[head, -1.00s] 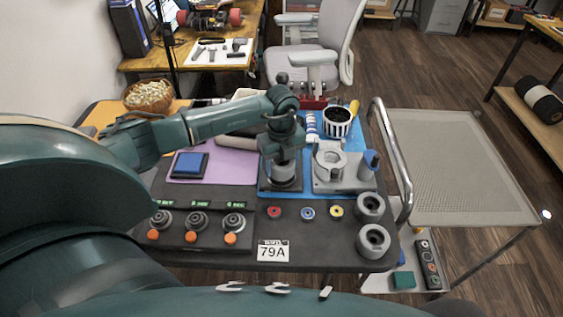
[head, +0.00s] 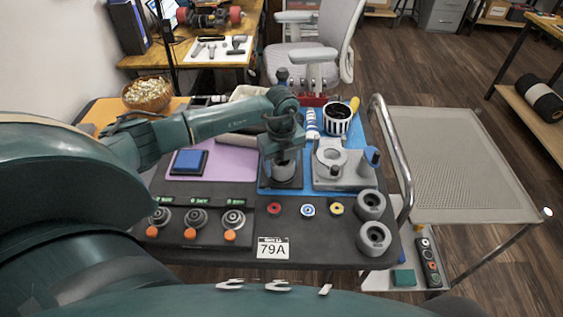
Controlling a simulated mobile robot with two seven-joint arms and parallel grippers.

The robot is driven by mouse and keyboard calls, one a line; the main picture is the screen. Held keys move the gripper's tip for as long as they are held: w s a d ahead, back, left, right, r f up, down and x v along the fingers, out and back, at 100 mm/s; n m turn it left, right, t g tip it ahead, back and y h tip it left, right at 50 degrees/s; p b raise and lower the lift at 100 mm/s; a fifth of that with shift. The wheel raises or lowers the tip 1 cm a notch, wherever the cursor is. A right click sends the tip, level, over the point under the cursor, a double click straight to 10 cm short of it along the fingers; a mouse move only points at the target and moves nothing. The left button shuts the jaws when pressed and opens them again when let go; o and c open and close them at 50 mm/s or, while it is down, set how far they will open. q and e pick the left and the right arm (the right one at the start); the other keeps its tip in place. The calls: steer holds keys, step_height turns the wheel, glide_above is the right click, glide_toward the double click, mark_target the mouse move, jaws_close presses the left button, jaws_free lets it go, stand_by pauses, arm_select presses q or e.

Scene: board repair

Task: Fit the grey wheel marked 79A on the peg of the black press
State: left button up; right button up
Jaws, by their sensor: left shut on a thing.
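My left gripper (head: 283,158) points down over the black press (head: 283,186), which stands on the blue mat. It is shut on a grey wheel (head: 285,172), mostly hidden by the fingers. The wheel is low, close above or at the press base. The peg is hidden by the gripper and wheel, so I cannot tell whether the wheel is around it. The wheel's marking cannot be seen. A white card (head: 273,248) reading 79A lies at the table's front edge. My right gripper is not in view.
Two grey rings (head: 371,206) lie at the right front. A grey fixture (head: 345,178) with a blue knob stands right of the press. Red, blue and yellow discs lie in front; dials with orange knobs (head: 190,234) sit left. A metal rail (head: 392,150) bounds the right side.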

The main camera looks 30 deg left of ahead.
arm_select(q)
steer(key=shift+f, duration=0.15)
stand_by(0.6)
steer(key=o, duration=1.5)
steer(key=shift+c, duration=0.2)
steer(key=shift+r+p, duration=2.95)
steer(key=shift+r, duration=0.6)
